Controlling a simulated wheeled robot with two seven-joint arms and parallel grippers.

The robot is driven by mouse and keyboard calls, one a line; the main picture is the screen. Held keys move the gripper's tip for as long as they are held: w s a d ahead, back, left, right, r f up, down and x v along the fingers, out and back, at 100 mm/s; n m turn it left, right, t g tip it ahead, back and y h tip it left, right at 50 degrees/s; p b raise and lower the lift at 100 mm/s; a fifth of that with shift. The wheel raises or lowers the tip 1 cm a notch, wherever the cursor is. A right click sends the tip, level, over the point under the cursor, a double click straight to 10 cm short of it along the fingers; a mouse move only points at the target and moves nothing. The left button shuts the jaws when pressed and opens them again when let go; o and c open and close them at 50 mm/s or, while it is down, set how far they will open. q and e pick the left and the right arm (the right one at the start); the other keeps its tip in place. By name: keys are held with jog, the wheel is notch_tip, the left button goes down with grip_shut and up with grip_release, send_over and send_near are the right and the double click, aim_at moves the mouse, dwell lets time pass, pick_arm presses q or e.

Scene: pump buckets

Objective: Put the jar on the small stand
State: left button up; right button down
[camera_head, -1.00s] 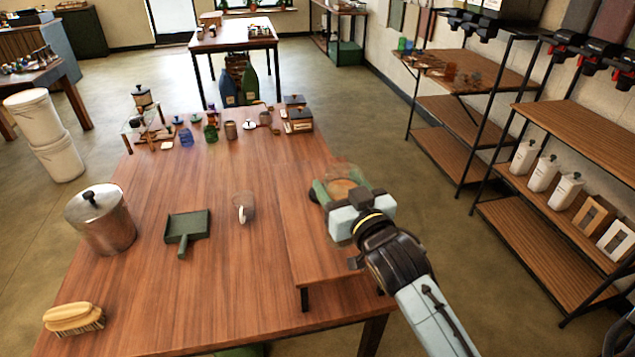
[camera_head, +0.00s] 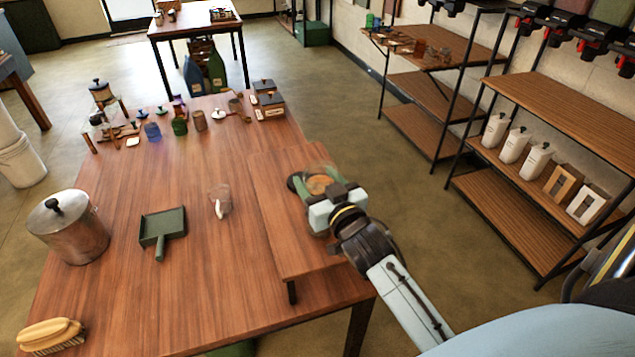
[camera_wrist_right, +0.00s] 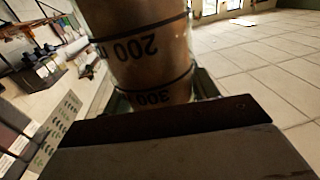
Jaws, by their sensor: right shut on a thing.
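My right gripper (camera_head: 315,187) is shut on a clear glass jar (camera_head: 320,176) with brown contents. The jar shows close up in the right wrist view (camera_wrist_right: 148,50), with black volume marks and its lower part between the fingers. In the head view the jar appears over the right side of a low wooden stand (camera_head: 280,225) on black legs, at the table's right edge. I cannot tell the height of the jar above it. Another small stand (camera_head: 90,142) is at the table's far left, with a lidded canister (camera_head: 101,92) by it. My left gripper is not in view.
The wooden table (camera_head: 190,285) holds a steel pot (camera_head: 75,235), a green dustpan (camera_head: 163,228), a clear cup (camera_head: 220,203) and a brush (camera_head: 50,335). Several small jars and boxes (camera_head: 268,105) crowd its far end. The low wooden stand's top looks clear.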

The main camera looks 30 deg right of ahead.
jog(key=shift+c, duration=2.1)
grip_release()
jog(key=shift+f, duration=0.2)
jog(key=shift+r, duration=0.25)
jog(key=s+a, duration=0.1)
jog(key=s, duration=1.1)
jog(key=shift+a+b, duration=0.15)
jog(key=shift+b, duration=0.25)
